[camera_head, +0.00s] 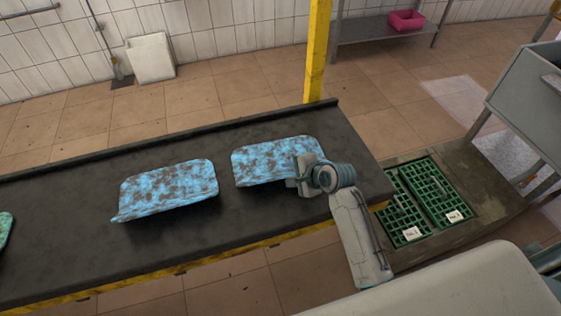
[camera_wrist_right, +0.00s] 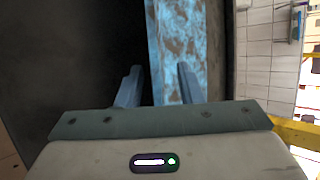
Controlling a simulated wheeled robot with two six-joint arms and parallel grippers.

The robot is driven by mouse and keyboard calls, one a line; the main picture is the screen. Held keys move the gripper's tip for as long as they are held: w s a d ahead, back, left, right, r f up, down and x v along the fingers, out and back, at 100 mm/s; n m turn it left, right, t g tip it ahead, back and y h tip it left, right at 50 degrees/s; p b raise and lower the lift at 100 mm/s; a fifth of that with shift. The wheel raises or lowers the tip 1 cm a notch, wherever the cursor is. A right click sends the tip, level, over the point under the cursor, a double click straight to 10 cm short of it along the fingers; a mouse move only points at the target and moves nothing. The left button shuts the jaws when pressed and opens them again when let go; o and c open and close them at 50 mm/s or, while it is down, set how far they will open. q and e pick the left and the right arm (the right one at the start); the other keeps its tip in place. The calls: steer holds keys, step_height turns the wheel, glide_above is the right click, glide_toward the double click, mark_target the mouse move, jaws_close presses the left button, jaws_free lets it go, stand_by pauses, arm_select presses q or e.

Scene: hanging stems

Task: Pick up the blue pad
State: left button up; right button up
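Two blue pads with brown-grey mottling lie on the dark conveyor belt. The left blue pad (camera_head: 168,187) lies near the middle of the belt, with nothing touching it. The right blue pad (camera_head: 262,160) lies nearer the belt's right end. My right gripper (camera_head: 300,183) is at this pad's right front corner and hides part of it. In the right wrist view, its two fingers (camera_wrist_right: 160,88) stand apart, and the edge of a blue pad (camera_wrist_right: 176,50) runs between them. I cannot tell whether either finger touches the pad. My left gripper is not in view.
The belt (camera_head: 60,240) has a raised back edge and a yellow post (camera_head: 317,50) behind it. A green piece (camera_head: 5,228) shows at the far left. Green crates (camera_head: 430,195) sit beyond the belt's right end. The front middle of the belt is clear.

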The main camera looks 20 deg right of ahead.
steer(key=shift+c, duration=0.4)
jaws_close()
